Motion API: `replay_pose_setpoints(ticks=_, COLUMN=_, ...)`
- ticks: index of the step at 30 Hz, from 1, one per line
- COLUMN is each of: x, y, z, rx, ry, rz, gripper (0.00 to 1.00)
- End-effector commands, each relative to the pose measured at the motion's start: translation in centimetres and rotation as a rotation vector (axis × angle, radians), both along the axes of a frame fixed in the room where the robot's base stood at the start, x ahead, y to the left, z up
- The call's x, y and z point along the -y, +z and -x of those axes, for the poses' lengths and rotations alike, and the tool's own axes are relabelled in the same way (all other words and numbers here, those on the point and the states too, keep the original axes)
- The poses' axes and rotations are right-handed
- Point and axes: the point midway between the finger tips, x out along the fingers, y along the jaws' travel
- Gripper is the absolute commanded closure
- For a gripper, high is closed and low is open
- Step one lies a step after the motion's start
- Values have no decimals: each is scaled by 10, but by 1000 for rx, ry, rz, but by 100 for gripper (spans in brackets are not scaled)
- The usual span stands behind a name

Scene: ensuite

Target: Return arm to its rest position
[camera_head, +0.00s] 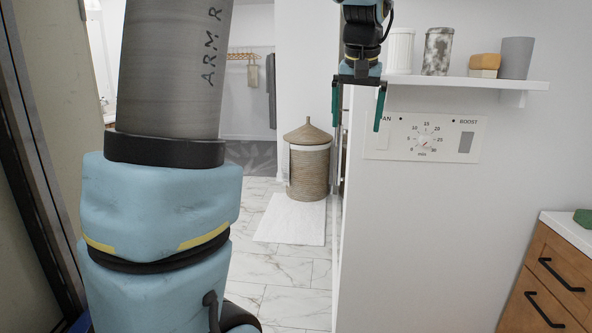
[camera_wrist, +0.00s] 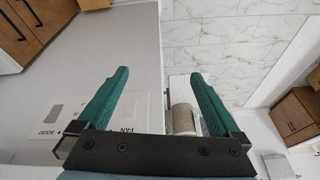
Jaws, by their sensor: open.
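My gripper (camera_head: 357,106) hangs at the upper middle of the head view, its two green fingers spread apart and pointing down. It is in front of the edge of a white wall, to the left of a wall control panel (camera_head: 425,137). In the wrist view, my gripper (camera_wrist: 158,74) is open, with nothing between the fingers. The control panel (camera_wrist: 72,112) shows upside down beside and behind the left finger there. My large blue and grey arm links fill the left of the head view.
A wall shelf (camera_head: 470,82) with several containers is right of my gripper. Wooden drawers (camera_head: 548,285) stand at lower right. A lidded wicker basket (camera_head: 309,170) and white mat (camera_head: 292,220) are on the marble floor beyond the wall edge. A beige panel (camera_head: 50,120) is close at left.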

Motion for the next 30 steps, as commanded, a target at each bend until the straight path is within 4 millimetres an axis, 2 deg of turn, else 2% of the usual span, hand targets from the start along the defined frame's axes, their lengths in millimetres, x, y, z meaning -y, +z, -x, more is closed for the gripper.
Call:
replay_pose_setpoints(ticks=1, x=-29, y=-31, z=5, rx=-30, ry=24, rz=-5, gripper=0)
replay_pose_setpoints(ticks=4, x=-75, y=-85, z=21, rx=-72, ry=57, rz=-3, gripper=0)
replay_pose_setpoints(ticks=6, x=-106, y=-121, z=39, rx=-100, ry=84, rz=1, gripper=0)
replay_pose_setpoints(ticks=9, x=-144, y=-165, z=72, rx=-135, ry=123, rz=7, gripper=0)
replay_pose_setpoints(ticks=12, x=-172, y=-197, z=105, rx=-160, ry=159, rz=14, gripper=0)
replay_pose_setpoints(ticks=15, x=-190, y=-216, z=131, rx=-175, ry=184, rz=18, gripper=0)
replay_pose_setpoints(ticks=18, x=-198, y=-226, z=145, rx=-183, ry=199, rz=20, gripper=0)
replay_pose_setpoints(ticks=30, x=-199, y=-229, z=149, rx=-185, ry=200, rz=21, gripper=0)
